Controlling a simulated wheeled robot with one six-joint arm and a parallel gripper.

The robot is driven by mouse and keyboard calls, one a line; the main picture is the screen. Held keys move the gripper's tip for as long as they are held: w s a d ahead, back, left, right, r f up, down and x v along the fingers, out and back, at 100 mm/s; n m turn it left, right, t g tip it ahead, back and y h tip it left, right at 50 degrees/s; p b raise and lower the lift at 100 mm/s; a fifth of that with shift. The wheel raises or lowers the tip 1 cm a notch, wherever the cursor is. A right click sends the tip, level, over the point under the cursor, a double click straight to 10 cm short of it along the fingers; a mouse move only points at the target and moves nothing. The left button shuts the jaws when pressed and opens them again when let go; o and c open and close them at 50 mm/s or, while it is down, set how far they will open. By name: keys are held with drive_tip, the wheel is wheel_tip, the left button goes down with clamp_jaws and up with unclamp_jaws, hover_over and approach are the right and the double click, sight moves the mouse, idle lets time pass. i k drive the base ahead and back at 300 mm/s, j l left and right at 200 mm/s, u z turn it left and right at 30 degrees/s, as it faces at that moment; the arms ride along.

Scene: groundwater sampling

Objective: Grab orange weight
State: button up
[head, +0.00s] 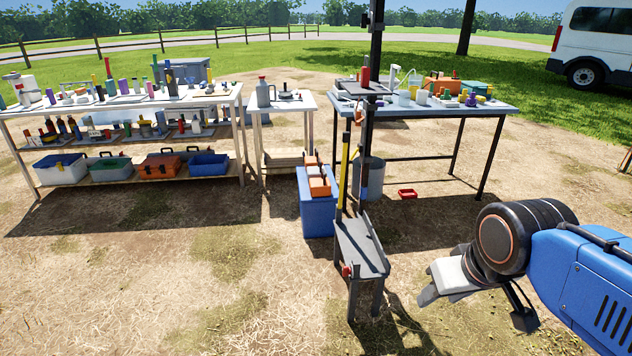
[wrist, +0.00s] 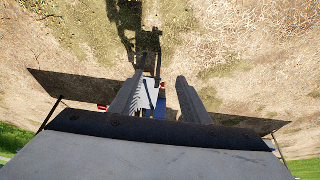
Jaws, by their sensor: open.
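Orange blocks (head: 318,180) sit on top of a blue box (head: 317,212) beside the black post, near the middle of the head view. I cannot tell whether one of them is the orange weight. My gripper (head: 426,288) is at the lower right of the head view, apart from everything and well in front of the blue box. In the wrist view my gripper (wrist: 168,82) is open, with its two fingers apart and nothing held between them. Beyond the fingers, small pale, red and blue parts show, too small to name.
A grey stand with a black post (head: 361,245) rises between my gripper and the blue box. A long bench (head: 90,110) full of bottles stands left. The foreground dirt is clear.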

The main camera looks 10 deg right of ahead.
sight(322, 187)
drive_tip(key=i+l+u, duration=0.15)
drive_tip(key=l, duration=0.3)
drive_tip(key=i+l+u, duration=0.2)
drive_tip(key=l, duration=0.3)
drive_tip(key=i+l+u, duration=0.15)
drive_tip(key=l, duration=0.3)
drive_tip(key=i+l+u, duration=0.2)
drive_tip(key=l, duration=0.3)
drive_tip(key=l+u, duration=0.15)
drive_tip(key=l, duration=0.35)
drive_tip(key=i+l+u, duration=0.3)
drive_tip(key=l, duration=0.5)
drive_tip(key=i+l+u, duration=0.1)
drive_tip(key=l+u, duration=0.2)
drive_tip(key=l, duration=0.5)
drive_tip(key=l+u, duration=0.3)
drive_tip(key=l, duration=0.55)
drive_tip(key=i+l+u, duration=0.25)
drive_tip(key=l+u, duration=0.2)
drive_tip(key=l, duration=0.85)
drive_tip(key=l+u, duration=0.4)
drive_tip(key=l, duration=0.9)
drive_tip(key=k+l+u, duration=0.15)
drive_tip(key=l, duration=0.25)
drive_tip(key=l+u, duration=0.2)
drive_tip(key=l, duration=0.15)
drive_tip(key=i+j, duration=0.3)
drive_tip(key=i, duration=0.05)
